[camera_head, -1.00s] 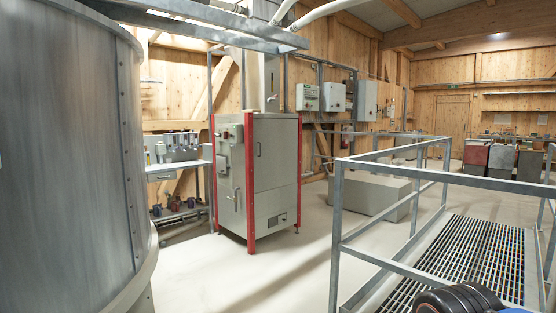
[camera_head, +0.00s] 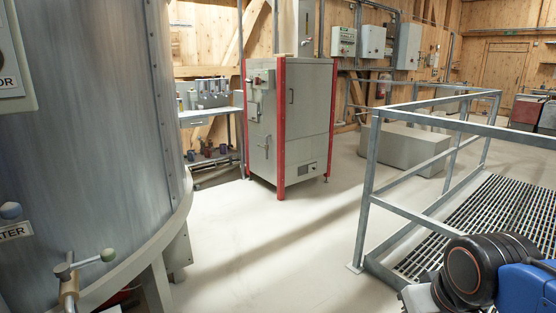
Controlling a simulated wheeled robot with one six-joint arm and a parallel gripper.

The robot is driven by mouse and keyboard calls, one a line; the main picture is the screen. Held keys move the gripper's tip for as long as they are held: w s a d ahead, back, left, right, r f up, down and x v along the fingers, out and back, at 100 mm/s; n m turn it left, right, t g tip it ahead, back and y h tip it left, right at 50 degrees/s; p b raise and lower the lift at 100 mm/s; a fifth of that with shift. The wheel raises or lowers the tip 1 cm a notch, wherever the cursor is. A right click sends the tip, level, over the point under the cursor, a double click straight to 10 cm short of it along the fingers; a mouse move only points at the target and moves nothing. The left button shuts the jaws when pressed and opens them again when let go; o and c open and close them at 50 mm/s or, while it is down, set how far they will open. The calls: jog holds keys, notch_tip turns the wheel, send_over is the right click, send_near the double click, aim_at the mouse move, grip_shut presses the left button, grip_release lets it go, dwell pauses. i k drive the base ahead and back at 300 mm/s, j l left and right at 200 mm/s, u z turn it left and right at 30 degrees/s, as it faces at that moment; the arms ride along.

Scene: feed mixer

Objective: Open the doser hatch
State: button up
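A grey metal cabinet with red corner posts (camera_head: 306,122) stands on the floor in the middle. It has a tall door with a handle, a smaller box and levers on its left side, and a small panel low on its front. Its doors look shut. I cannot tell whether the doser hatch is on this cabinet, and no hatch marked as such shows. My gripper is not in view.
A large round metal tank (camera_head: 90,130) fills the left, with a valve lever (camera_head: 88,262) low in front. A grey railing (camera_head: 370,200) and grating (camera_head: 500,215) stand at right. Pale floor (camera_head: 265,235) lies free before the cabinet. A bench (camera_head: 205,112) stands left of it.

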aim_at(308, 89)
jog(key=i, duration=3.7)
